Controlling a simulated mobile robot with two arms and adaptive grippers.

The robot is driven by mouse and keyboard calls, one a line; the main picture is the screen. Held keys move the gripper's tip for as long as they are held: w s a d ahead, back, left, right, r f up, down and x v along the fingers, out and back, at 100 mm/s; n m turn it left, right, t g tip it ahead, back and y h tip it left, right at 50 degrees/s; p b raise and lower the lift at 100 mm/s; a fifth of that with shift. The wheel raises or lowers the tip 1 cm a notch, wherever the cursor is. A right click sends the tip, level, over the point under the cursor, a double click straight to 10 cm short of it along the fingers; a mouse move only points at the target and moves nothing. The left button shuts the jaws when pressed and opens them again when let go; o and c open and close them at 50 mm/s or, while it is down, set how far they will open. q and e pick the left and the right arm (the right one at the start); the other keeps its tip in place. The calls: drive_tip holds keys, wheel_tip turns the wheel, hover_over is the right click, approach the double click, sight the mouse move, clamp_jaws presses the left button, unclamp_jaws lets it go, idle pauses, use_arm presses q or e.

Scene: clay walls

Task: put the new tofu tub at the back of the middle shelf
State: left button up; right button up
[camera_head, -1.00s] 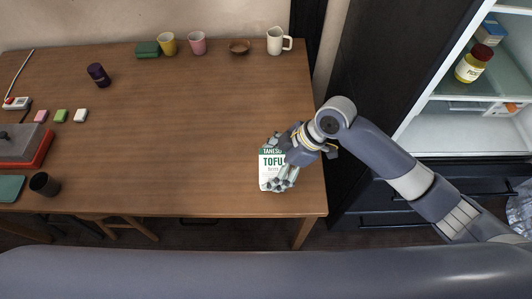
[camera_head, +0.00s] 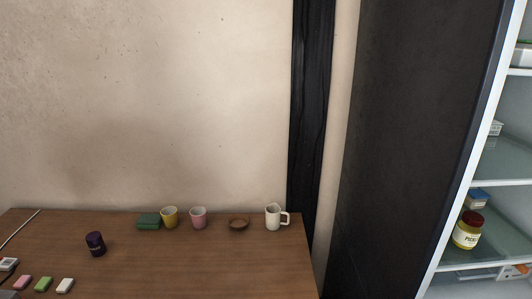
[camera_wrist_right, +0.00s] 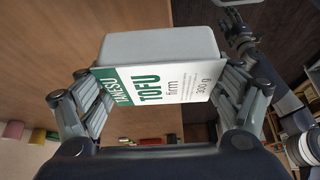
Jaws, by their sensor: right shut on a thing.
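The tofu tub (camera_wrist_right: 160,85) shows in the right wrist view, a pale tub with a green and white label. My right gripper (camera_wrist_right: 165,100) is shut on it, with fingers at both sides. The tub and right gripper are outside the head view.
A red-lidded pickle jar (camera_head: 467,230) and a small blue box (camera_head: 477,199) are in the fridge. The fridge's dark side (camera_head: 410,140) stands beside the table (camera_head: 200,265).

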drive_tip(key=w+d+r+m+t+h, duration=0.5)
drive_tip(key=w+d+r+m, duration=0.6)
drive_tip(key=r+m, duration=0.4)
drive_tip(key=shift+w+d+r+m+h, duration=0.3)
drive_tip(key=shift+d+m+h, duration=0.25)
drive_tip(key=shift+m, duration=0.35)
drive_tip(key=shift+f, duration=0.1)
